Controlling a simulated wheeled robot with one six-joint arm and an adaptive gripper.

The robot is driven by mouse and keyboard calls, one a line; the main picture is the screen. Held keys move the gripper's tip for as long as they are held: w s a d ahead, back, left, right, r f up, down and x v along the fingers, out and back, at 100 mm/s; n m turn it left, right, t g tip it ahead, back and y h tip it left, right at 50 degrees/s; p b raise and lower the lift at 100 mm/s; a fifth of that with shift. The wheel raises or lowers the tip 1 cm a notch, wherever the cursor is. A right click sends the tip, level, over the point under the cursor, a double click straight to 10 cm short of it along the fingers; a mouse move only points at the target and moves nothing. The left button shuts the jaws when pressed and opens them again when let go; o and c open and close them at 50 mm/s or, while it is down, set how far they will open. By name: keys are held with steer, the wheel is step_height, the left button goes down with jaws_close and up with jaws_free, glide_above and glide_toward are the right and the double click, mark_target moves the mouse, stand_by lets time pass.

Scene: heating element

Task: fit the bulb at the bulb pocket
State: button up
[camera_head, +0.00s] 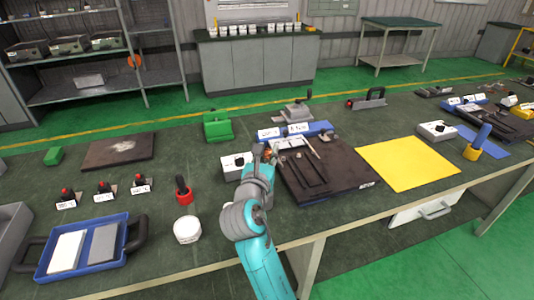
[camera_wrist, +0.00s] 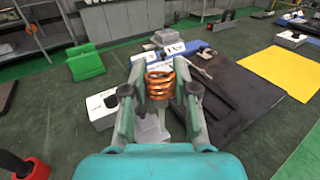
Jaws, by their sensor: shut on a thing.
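My gripper (camera_wrist: 158,92) is shut on a copper-coloured coil (camera_wrist: 160,78), which sits between the two fingers in the wrist view. In the head view my gripper (camera_head: 268,158) is at the left back edge of a dark board (camera_head: 350,178), with a little of the coil's copper showing. I cannot tell whether the coil touches anything below. The board carries thin dark rails and a grey rod-like piece (camera_head: 312,146) near its back. I cannot make out for certain which part is the bulb or the bulb pocket.
A white labelled box (camera_head: 232,166) stands just left of my gripper. A blue strip with labels (camera_head: 318,127) and a grey block (camera_head: 297,112) lie behind. A yellow mat (camera_head: 408,163) lies right, a white cup (camera_head: 187,230) front left. Bench left of the box is partly clear.

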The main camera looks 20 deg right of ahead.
steer(key=shift+a+f, duration=0.1)
steer(key=shift+f, duration=2.85)
steer(key=shift+f, duration=3.4)
steer(key=o, duration=1)
steer(key=shift+s, duration=0.1)
steer(key=v, duration=1.2)
